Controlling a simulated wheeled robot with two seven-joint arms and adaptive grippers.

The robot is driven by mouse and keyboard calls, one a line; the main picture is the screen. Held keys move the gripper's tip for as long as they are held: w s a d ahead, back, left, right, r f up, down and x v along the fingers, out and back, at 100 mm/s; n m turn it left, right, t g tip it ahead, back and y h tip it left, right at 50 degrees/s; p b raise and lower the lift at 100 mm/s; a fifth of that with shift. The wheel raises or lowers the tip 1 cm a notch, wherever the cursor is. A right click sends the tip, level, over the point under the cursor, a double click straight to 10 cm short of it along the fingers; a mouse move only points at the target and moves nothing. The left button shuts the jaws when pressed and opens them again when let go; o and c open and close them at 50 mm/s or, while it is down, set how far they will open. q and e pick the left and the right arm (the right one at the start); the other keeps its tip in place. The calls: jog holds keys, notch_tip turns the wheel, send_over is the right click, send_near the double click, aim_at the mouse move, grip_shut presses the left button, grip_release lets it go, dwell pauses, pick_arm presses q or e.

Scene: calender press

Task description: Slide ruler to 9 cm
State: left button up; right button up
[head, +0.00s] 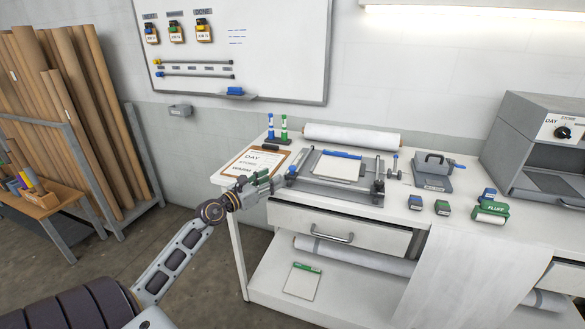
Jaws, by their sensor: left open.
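A grey flat press frame (345,190) with side rails lies on the white bench. A sheet of white paper (338,168) lies on its bed, and a blue bar (342,155) runs along the far edge of the paper. I cannot tell which part is the ruler, and no centimetre marks are readable. My left gripper (284,182) is open at the left front corner of the frame, over the bench's front edge. I cannot tell whether it touches the frame. The gripper seems empty. My right gripper is out of view.
A clipboard (256,161) lies left of the frame, with green and blue markers (284,127) behind it. A paper roll (352,137) lies at the back. A grey punch (433,175), small blocks and a grey oven-like machine (545,140) stand right. The drawer (340,233) is below.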

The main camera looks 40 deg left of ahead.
aim_at(290, 168)
pick_arm(q)
jog(key=shift+w+d+p, duration=0.1)
jog(key=shift+w+d, duration=0.15)
jog(key=shift+w, duration=1.7)
jog(key=shift+w+d+p, duration=0.1)
jog(key=shift+w+d, duration=0.1)
jog(key=shift+w, duration=1.8)
jog(key=shift+w+d+p, duration=0.1)
jog(key=shift+w+d, duration=0.15)
jog(key=shift+w, duration=1.7)
jog(key=shift+c, duration=0.4)
grip_shut()
